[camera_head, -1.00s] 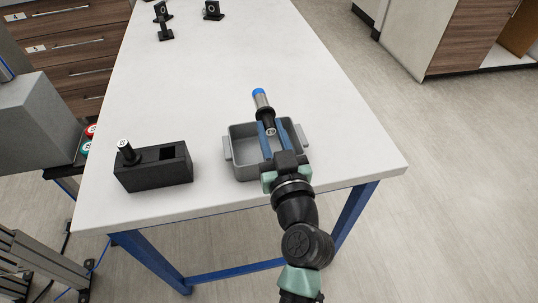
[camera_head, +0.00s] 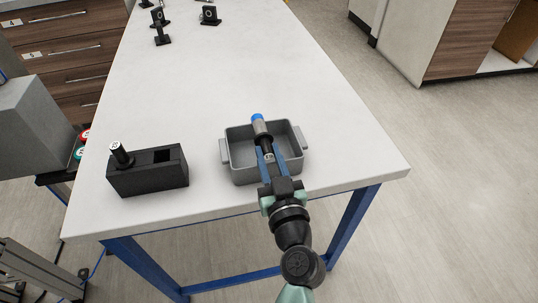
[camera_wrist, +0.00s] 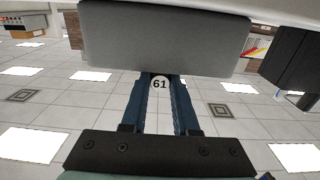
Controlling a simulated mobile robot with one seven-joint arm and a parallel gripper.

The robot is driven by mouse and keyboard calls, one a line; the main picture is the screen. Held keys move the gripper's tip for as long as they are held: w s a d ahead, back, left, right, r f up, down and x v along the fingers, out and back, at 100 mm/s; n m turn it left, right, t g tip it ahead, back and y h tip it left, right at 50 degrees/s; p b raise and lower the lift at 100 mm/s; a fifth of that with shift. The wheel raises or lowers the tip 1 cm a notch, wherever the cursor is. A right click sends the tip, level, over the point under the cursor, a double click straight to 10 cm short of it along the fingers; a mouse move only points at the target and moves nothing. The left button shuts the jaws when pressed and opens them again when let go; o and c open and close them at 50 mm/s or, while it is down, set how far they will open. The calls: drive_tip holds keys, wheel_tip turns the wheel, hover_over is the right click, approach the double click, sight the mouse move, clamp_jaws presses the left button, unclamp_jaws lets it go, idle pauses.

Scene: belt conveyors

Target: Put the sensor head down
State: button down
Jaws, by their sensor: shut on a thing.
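The sensor head (camera_head: 260,128) is a grey metal cylinder with a blue end. My gripper (camera_head: 265,154) is shut on it, with blue fingers on either side of its near part. It points away from me over the grey tray (camera_head: 239,164), its blue end near the tray's far rim. I cannot tell whether it touches the tray. In the wrist view, the round end marked 61 (camera_wrist: 160,83) shows between my gripper's fingertips (camera_wrist: 161,84). The large grey face (camera_wrist: 165,40) above it looks like the tray's side.
A black block (camera_head: 148,177) with a square opening and an upright black cylinder (camera_head: 120,154) stands left of the tray. Small black mounts (camera_head: 210,16) stand at the table's far end. The white tabletop (camera_head: 240,75) beyond the tray is clear. The table's right edge is close by.

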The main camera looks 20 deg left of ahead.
drive_tip(key=shift+f, duration=0.15)
drive_tip(key=c, duration=0.7)
unclamp_jaws()
drive_tip(key=shift+r+p, duration=0.3)
drive_tip(key=shift+s+d+r, duration=0.1)
drive_tip(key=shift+d+r, duration=0.05)
drive_tip(key=b+v, duration=0.2)
drive_tip(key=v, duration=0.9)
drive_tip(key=shift+s+d, duration=0.2)
drive_tip(key=shift+s, duration=0.1)
